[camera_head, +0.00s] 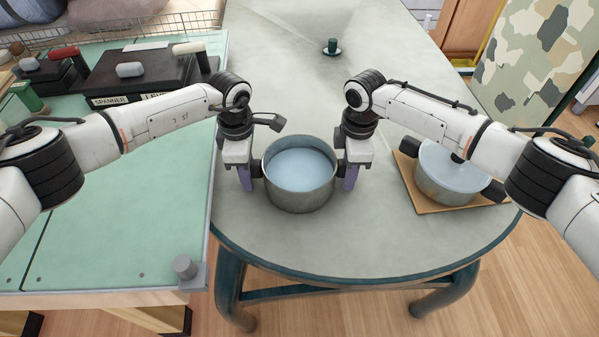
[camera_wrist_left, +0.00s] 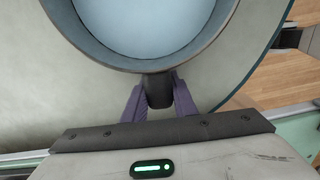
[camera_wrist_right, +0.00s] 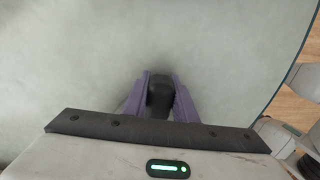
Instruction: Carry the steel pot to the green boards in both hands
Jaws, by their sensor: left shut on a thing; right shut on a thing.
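The steel pot (camera_head: 299,193) is round, grey and open, with a smooth pale-blue surface inside. It is upright over the grey-green table, between my two grippers; I cannot tell whether it touches the tabletop. My left gripper (camera_head: 246,178) is shut on its left dark handle (camera_wrist_left: 158,90), with the pot's rim above it in the left wrist view. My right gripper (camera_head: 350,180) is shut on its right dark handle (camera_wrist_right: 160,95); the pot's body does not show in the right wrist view. The green boards (camera_head: 110,235) form a flat top left of the table.
A second, lidded pot (camera_head: 437,188) stands on a wooden board (camera_head: 412,185) at the right. A small dark green object (camera_head: 332,47) stands at the back. Black boxes (camera_head: 140,80) and a wire basket (camera_head: 190,22) fill the boards' far side; a grey knob (camera_head: 185,267) stands at their near corner.

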